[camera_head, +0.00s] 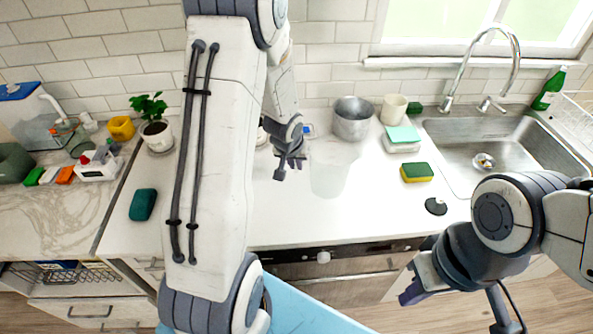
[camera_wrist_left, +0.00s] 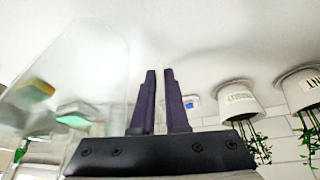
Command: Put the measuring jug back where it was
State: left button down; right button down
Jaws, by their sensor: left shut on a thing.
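The measuring jug (camera_head: 328,176) is clear and faint, standing out little against the white counter in the head view. It looks upright, just right of my left gripper (camera_head: 290,162). In the left wrist view the clear jug (camera_wrist_left: 75,75) fills the left side, and my left gripper (camera_wrist_left: 162,100) is shut on its edge or handle; which one I cannot tell. Whether the jug's base touches the counter is unclear. My right gripper (camera_head: 415,290) is low at the right, in front of the counter, away from the jug; its jaw opening is unclear.
Behind the jug stand a metal pot (camera_head: 352,119) and a cream cup (camera_head: 394,109). A yellow-green sponge (camera_head: 416,173) and a black disc (camera_head: 436,206) lie right, before the sink (camera_head: 500,150). A dark green sponge (camera_head: 143,204) lies left. My left arm hides the counter's middle.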

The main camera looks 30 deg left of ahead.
pick_arm(q)
jog(key=shift+f+b, duration=1.75)
jog(key=shift+f, duration=0.2)
jog(key=shift+f, duration=0.25)
jog(key=c, duration=0.9)
grip_release()
jog(key=shift+r, duration=0.1)
